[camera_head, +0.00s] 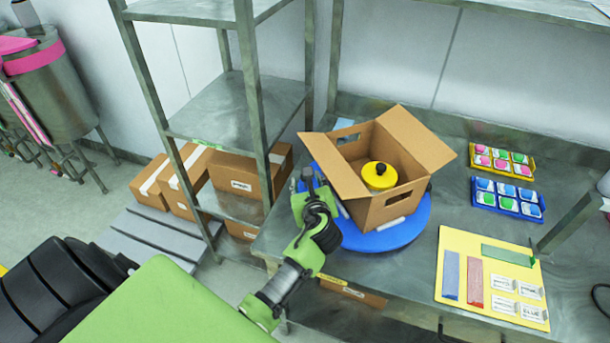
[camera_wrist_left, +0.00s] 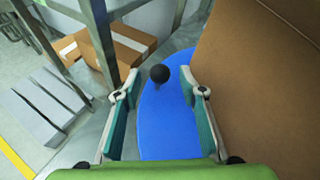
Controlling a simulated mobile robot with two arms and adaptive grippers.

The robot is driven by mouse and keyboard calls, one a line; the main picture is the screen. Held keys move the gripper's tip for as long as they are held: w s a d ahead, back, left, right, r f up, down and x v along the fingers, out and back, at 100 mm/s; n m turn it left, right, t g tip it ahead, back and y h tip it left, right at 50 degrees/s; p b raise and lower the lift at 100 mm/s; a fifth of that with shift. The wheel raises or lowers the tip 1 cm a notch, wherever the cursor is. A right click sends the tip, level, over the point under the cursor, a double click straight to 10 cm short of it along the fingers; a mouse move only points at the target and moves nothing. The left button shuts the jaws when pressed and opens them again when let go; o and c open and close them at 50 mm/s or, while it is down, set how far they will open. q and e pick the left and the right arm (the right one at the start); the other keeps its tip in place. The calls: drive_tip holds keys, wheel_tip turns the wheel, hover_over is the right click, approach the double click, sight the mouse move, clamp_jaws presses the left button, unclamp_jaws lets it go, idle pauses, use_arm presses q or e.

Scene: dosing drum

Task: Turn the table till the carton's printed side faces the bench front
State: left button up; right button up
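An open brown carton (camera_head: 377,212) stands on a round blue turntable (camera_head: 415,226) on the steel bench. A yellow pot with a black knob (camera_head: 380,176) sits inside. Two carton walls show a handle slot; I make out no clear print on the visible sides. In the left wrist view a black ball knob (camera_wrist_left: 160,74) stands on the blue turntable (camera_wrist_left: 165,125). My left gripper (camera_head: 309,187) is at the turntable's left edge. Its fingers (camera_wrist_left: 160,88) are open on either side of the knob, apart from it; the carton wall (camera_wrist_left: 260,75) is close on the right. My right gripper is out of view.
A yellow board (camera_head: 455,255) with coloured strips and white cards lies right of the turntable. A yellow tray (camera_head: 502,161) and a blue tray (camera_head: 508,199) sit behind it. A steel shelf rack (camera_head: 220,110) stands left, with boxes (camera_head: 235,172) low down.

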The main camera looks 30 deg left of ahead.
use_arm(q)
drive_tip(key=shift+x, duration=1.15)
drive_tip(key=shift+w+a+f, duration=0.25)
drive_tip(key=shift+w+a, duration=0.2)
drive_tip(key=shift+w, duration=0.05)
drive_tip(key=shift+c, duration=0.9)
clamp_jaws()
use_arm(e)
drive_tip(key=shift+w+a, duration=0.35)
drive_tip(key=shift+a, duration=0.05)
use_arm(q)
drive_tip(key=shift+w+r, duration=0.1)
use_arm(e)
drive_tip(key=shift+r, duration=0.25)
